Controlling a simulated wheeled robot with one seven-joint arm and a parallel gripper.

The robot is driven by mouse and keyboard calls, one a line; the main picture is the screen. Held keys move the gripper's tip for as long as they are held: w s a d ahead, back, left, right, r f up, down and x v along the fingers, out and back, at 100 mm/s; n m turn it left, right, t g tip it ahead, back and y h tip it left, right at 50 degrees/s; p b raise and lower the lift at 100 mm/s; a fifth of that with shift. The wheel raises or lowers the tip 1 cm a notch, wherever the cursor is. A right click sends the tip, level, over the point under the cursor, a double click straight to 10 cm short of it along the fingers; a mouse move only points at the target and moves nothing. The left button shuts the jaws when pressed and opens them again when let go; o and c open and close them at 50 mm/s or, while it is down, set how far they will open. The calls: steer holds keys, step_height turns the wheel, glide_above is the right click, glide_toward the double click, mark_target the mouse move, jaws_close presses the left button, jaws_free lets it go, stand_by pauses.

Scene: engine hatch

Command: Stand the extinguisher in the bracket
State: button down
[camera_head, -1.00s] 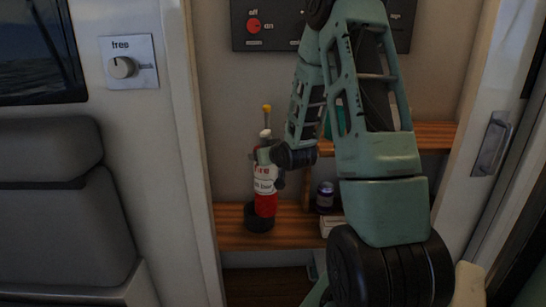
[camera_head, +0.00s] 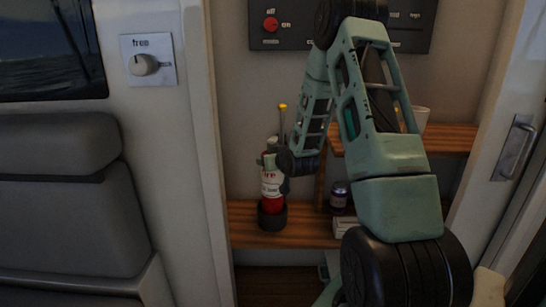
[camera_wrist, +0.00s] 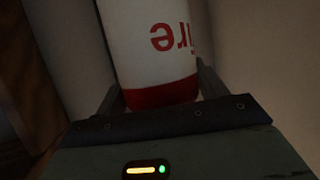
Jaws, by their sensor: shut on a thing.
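My gripper (camera_head: 269,160) is shut on the extinguisher's upper body, coming from the right. In the wrist view the extinguisher (camera_wrist: 150,40) fills the space between the fingers of my gripper (camera_wrist: 160,88), and the bracket is not seen.
A dark jar (camera_head: 339,197) and a pale box (camera_head: 345,226) stand on the lower shelf (camera_head: 310,230), right of the bracket. A white cup (camera_head: 419,118) is on the upper shelf (camera_head: 446,139). A switch panel (camera_head: 285,25) hangs above. The left wall post is close by.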

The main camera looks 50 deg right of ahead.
mark_target(273, 179)
steer(key=f, duration=0.3)
steer(key=shift+w, duration=0.25)
steer(key=shift+f, duration=0.1)
steer(key=shift+f, duration=0.15)
steer(key=shift+c, duration=0.8)
jaws_free()
steer(key=shift+s, duration=0.1)
